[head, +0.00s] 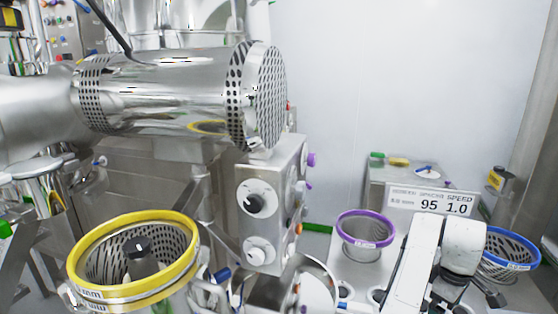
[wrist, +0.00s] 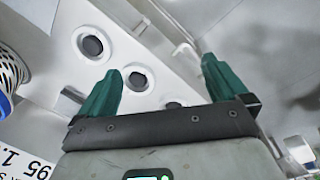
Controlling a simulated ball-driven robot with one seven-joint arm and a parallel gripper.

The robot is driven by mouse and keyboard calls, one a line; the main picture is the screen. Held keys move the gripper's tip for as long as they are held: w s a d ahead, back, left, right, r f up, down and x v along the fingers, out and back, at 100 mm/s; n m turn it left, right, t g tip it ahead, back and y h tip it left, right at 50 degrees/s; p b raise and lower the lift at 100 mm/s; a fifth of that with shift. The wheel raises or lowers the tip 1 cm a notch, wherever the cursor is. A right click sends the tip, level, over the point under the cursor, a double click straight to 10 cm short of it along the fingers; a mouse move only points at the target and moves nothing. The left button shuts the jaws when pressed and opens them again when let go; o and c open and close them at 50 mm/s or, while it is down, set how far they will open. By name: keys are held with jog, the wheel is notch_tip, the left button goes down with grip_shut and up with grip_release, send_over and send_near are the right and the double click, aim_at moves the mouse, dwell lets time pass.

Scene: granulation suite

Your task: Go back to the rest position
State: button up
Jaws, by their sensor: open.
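My gripper (wrist: 162,65) shows in the wrist view with its two green fingers spread apart and nothing between them. Beyond the fingers is a pale surface (wrist: 60,85) with round dark-centred holes. In the head view my white arm stands at the lower right, between the purple-rimmed basket (head: 366,232) and the blue-rimmed basket (head: 510,246). The fingers cannot be made out clearly there. Part of a blue-rimmed mesh basket also shows at the left edge of the wrist view (wrist: 5,104).
A yellow-rimmed perforated basket (head: 180,222) stands at the lower left. A steel machine with a horizontal drum (head: 165,85) and a knobbed control box (head: 265,205) fills the left and middle. A sign reading 95 and 1.0 (head: 432,202) stands behind my arm. The upper right is bare wall.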

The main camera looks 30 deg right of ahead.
jog(key=s+a+f, duration=0.3)
jog(key=a+f, duration=0.1)
jog(key=a, duration=0.6)
jog(key=s+a+f+t, duration=0.1)
jog(key=s+a+f, duration=0.3)
jog(key=a, duration=0.7)
jog(key=s+a+f+m+y, duration=0.1)
jog(key=s+a+f, duration=0.3)
jog(key=a, duration=0.6)
jog(key=shift+s+a+f, duration=0.15)
jog(key=shift+a+f, duration=0.1)
jog(key=shift+f, duration=0.55)
